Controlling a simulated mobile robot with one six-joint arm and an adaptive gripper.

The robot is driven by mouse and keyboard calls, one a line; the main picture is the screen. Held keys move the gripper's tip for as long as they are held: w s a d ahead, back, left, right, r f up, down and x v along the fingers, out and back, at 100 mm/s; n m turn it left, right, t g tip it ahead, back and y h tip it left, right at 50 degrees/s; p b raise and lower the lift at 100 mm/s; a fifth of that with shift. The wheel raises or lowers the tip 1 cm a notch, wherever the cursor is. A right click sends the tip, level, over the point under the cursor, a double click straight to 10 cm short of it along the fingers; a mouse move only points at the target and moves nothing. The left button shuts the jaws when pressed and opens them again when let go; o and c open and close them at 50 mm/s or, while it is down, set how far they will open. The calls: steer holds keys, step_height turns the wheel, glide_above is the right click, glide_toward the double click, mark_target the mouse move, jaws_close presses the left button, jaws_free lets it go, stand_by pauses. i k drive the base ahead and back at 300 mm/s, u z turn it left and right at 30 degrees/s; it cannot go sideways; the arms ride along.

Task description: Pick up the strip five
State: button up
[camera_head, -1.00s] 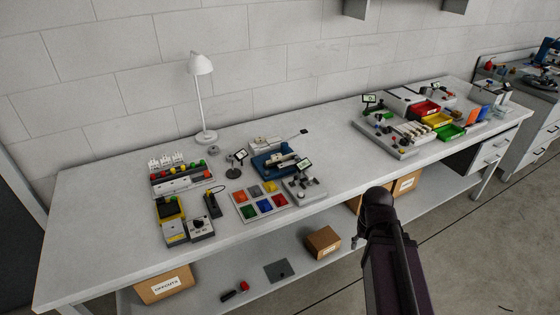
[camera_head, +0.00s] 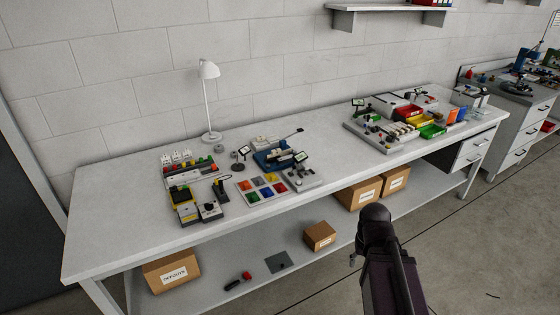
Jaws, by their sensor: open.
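Several small pale strip-like pieces (camera_head: 402,130) lie close together on the grey fixture board at the right part of the long workbench. They are too small to read, so I cannot tell which one is strip five. My arm (camera_head: 385,262) rises from the bottom right, in front of the bench. Its dark rounded joint is below the bench top's front edge. I cannot make out my gripper's fingers in this view.
The long grey workbench (camera_head: 115,225) carries a white lamp (camera_head: 209,95), a colour-square tray (camera_head: 262,190) and red, yellow and green bins (camera_head: 432,131). Cardboard boxes (camera_head: 172,272) stand on the lower shelf. Bare bench top lies between the two equipment groups.

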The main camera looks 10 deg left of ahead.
mark_target(275, 153)
steer(key=u, duration=0.45)
steer(key=i, duration=1.1)
steer(key=z, duration=0.4)
